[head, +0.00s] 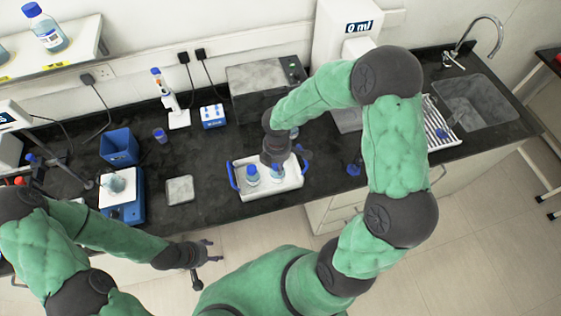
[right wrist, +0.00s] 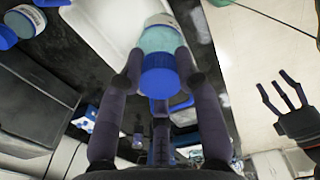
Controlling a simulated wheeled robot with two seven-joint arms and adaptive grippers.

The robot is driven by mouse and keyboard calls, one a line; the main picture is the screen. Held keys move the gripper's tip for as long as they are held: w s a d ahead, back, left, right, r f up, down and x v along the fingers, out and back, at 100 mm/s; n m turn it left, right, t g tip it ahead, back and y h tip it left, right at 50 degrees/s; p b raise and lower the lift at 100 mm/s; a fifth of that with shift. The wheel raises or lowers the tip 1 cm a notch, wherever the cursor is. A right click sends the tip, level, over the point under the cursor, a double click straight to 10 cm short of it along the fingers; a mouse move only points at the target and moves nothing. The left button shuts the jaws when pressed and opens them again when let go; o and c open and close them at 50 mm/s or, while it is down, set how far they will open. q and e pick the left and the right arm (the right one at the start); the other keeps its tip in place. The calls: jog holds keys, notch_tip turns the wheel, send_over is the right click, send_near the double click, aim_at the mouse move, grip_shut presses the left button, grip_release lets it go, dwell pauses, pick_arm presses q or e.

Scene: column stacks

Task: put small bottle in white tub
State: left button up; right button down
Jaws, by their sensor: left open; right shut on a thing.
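The white tub (head: 268,193) with blue handles stands on the dark bench; its white inside also shows in the right wrist view (right wrist: 105,25). My right gripper (right wrist: 155,72) is shut on a small blue-capped bottle (right wrist: 160,42), with the tub behind it. In the head view my right gripper (head: 279,158) is over the tub. Two blue-capped bottles show there, one at the left (head: 252,176) and one just below the gripper (head: 279,174). Whether the held bottle touches the tub floor is unclear. My left gripper (head: 208,252) is open and empty before the bench.
Another bottle (head: 294,132) is partly hidden behind my right gripper. A grey slab (head: 180,190), a blue-based device (head: 122,212), a blue bin (head: 119,147) and a blue rack (head: 213,116) stand left of the tub. A drying rack (head: 438,126) and sink (head: 475,100) are at right.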

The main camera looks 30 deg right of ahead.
jog(key=w+d+f+p, duration=0.1)
jog(key=w+d+f, duration=0.4)
jog(key=f, duration=0.5)
jog(key=shift+w+f, duration=0.1)
jog(key=shift+f, duration=0.1)
jog(key=c, duration=0.9)
grip_release()
jog(key=shift+o, duration=0.2)
jog(key=shift+r, duration=0.2)
